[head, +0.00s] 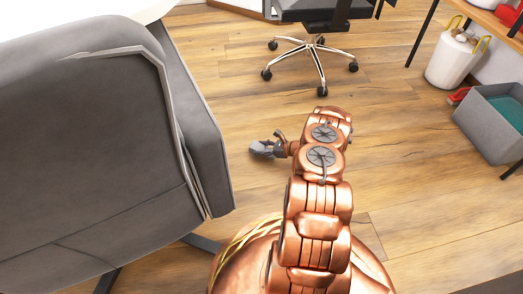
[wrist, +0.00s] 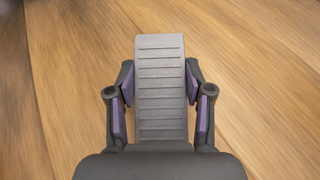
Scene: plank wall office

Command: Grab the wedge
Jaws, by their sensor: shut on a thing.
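The wedge (wrist: 160,85) is a grey block with ridges across its upper face, in the middle of the wrist view. My gripper (wrist: 160,98) is shut on it, with a purple-padded finger against each of its long sides. The wedge's near end is hidden by my gripper's body. In the head view my gripper (head: 278,146) is left of my arm, over the wood floor, with a small grey shape at its tip. I cannot tell from the frames how far the wedge is above the floor.
A large grey chair (head: 90,150) fills the left. A wheeled chair base (head: 317,50) stands on the floor at the back. A grey bin (head: 490,130) and a white container (head: 455,60) stand at the right. The wood floor (head: 410,150) between is clear.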

